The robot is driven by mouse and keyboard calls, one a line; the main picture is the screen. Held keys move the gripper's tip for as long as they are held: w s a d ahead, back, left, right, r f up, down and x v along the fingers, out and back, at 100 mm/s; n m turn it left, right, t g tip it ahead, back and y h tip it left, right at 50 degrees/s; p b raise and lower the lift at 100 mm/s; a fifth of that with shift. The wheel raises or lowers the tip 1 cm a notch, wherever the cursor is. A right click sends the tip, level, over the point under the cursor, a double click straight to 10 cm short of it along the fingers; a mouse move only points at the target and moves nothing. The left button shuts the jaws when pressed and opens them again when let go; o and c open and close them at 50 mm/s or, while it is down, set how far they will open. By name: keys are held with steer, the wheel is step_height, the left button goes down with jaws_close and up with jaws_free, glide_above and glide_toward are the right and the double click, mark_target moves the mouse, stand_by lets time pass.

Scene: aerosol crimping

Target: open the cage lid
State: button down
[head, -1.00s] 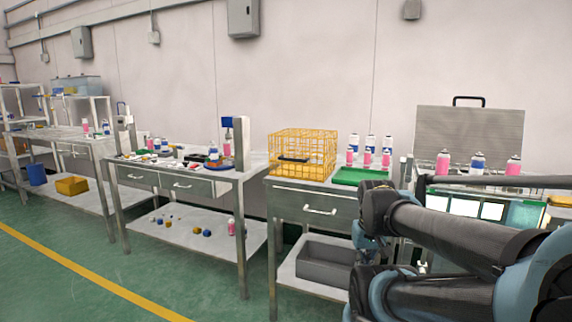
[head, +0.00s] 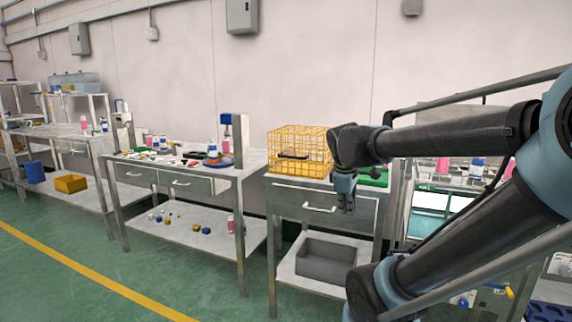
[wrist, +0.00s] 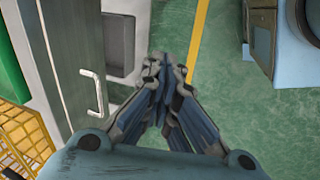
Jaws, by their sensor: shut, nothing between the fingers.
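The yellow wire cage (head: 298,140) stands on the metal bench, left of my gripper in the head view. Its top looks closed, with a dark bar-like piece (head: 293,156) showing at its front. In the wrist view a corner of the yellow cage (wrist: 24,138) shows at the lower left. My gripper (head: 344,205) points down in front of the bench drawer, to the right of the cage and apart from it. In the wrist view my gripper (wrist: 166,62) has its fingers together, with nothing between them.
The drawer handle (wrist: 92,92) sticks out from the bench front near my gripper. A grey bin (head: 325,261) is on the lower shelf. A green tray (head: 374,177) lies right of the cage, partly behind my arm. The green floor in front is clear.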

steer(key=w+a+r+n+t, duration=0.2)
steer(key=w+a+r+n, duration=0.4)
steer(key=w+a+n, duration=0.5)
steer(key=w+a+r+n+t, duration=0.2)
steer(key=w+a+r+n, duration=0.6)
steer(key=a, duration=0.5)
steer(key=w+d+f, duration=0.3)
steer(key=w+f, duration=0.3)
steer(key=w, duration=0.1)
steer(key=shift+d+f+n+h, duration=0.15)
steer(key=shift+f+n+h, duration=0.15)
steer(key=shift+h, duration=0.1)
